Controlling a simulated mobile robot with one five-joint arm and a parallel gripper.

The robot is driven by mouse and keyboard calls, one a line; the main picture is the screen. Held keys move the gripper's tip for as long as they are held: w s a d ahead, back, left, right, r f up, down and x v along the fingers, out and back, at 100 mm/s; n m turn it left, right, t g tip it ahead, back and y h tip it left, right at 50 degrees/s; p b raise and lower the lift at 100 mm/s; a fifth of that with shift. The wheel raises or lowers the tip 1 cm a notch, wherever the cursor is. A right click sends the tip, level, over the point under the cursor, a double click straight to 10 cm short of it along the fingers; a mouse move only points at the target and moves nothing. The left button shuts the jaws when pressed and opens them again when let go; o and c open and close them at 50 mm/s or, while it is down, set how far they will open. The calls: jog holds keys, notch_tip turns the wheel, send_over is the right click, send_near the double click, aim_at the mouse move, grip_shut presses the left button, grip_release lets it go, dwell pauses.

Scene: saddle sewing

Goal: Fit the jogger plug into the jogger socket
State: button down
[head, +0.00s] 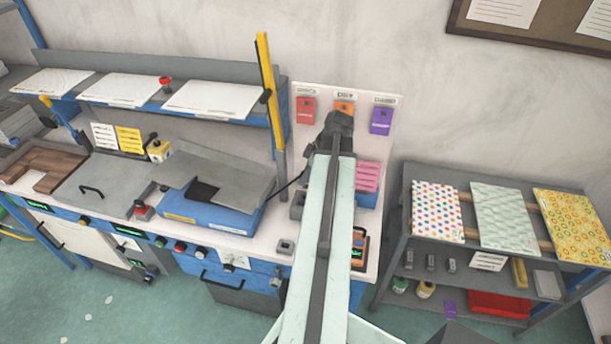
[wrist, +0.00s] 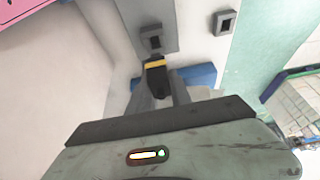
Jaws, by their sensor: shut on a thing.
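In the wrist view, a small dark plug (wrist: 156,80) with a yellow band sits between the fingers of my gripper (wrist: 158,92), which is shut on it. A grey block with a dark square opening, apparently a socket (wrist: 151,31), lies just beyond the plug's tip. I cannot tell whether they touch; the plug looks apart from the opening. I cannot read which one is the jogger socket. In the head view, my gripper (head: 338,124) is near the back panel, and the plug is hidden.
A blue machine (head: 210,213) stands left. A labelled panel (head: 363,102) is behind. A grey shelf (head: 480,175) stands right.

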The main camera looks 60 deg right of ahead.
aim_at(306, 187)
jog(key=shift+f+b, duration=1.8)
jog(key=shift+f, duration=0.3)
jog(key=shift+f+b, duration=1.45)
jog(key=c, duration=1.1)
grip_release()
jog(key=shift+r, duration=0.1)
jog(key=a+p+v, duration=0.1)
jog(key=p+v, duration=0.6)
jog(key=shift+d+r, duration=0.35)
jog(key=shift+d, duration=0.2)
jog(key=shift+s, duration=0.15)
